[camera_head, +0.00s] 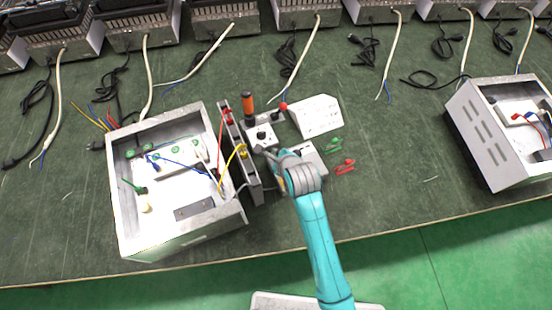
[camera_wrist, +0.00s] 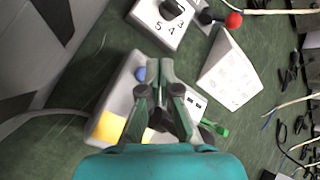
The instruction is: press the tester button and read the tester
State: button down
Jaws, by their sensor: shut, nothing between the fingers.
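A light grey box (camera_wrist: 127,88) lies under my gripper in the wrist view; it appears to be the tester. It has a round blue button (camera_wrist: 140,73) and a yellow panel (camera_wrist: 108,127), too blurred and partly covered to read. My gripper (camera_wrist: 158,66) is shut and empty, with its fingertips just right of the blue button. I cannot tell whether they touch the box.
A knob box (camera_head: 262,136) with an orange-handled tool (camera_head: 247,103) stands behind. A white sloped box (camera_head: 316,116) is at its right. The open metal housing (camera_head: 123,216) with wires is left, beside a dark terminal rack (camera_head: 240,150). Green clips (camera_head: 334,145) and red clips (camera_head: 345,167) lie right.

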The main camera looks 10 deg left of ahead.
jog(key=shift+r, duration=1.15)
